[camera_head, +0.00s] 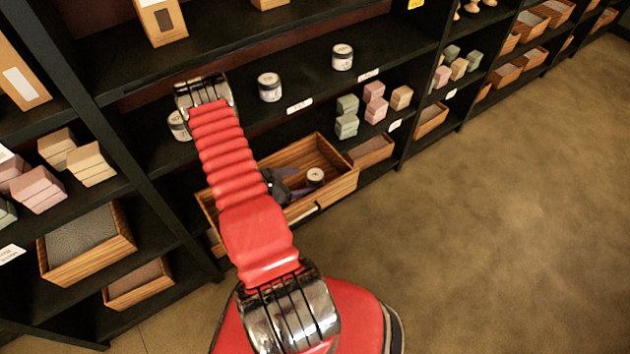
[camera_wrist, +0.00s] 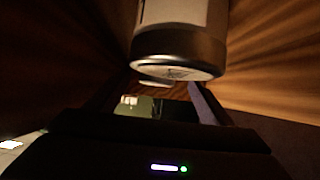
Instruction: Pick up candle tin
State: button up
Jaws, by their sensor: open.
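A candle tin (camera_head: 315,176) with a pale round top sits in the wooden crate on the lower shelf. In the wrist view, a tin (camera_wrist: 180,40) with a pale side and a shiny metal rim fills the upper middle, close to the camera, its upper part cut off by the frame. My gripper (camera_head: 294,188) is inside the crate, just left of the tin, partly hidden by my red arm. In the wrist view, my gripper (camera_wrist: 158,92) is open, its fingers spread left and right with the tin ahead of them. I cannot tell whether they touch it.
The wooden crate (camera_head: 341,186) has raised walls around the tin and gripper. More tins stand on the shelf above, including a middle one (camera_head: 269,87) and a right one (camera_head: 342,57). Stacked soap-like blocks (camera_head: 375,103) are to the right. The floor (camera_head: 510,220) at right is clear.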

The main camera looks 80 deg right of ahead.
aim_at(308, 180)
jog(key=shift+x, duration=2.6)
jog(key=shift+s+a+r, duration=0.1)
jog(key=shift+s, duration=0.05)
jog(key=shift+c, duration=0.4)
jog(key=c, duration=1.1)
jog(key=shift+r, duration=0.1)
jog(key=shift+r, duration=4.95)
jog(key=shift+c, duration=0.2)
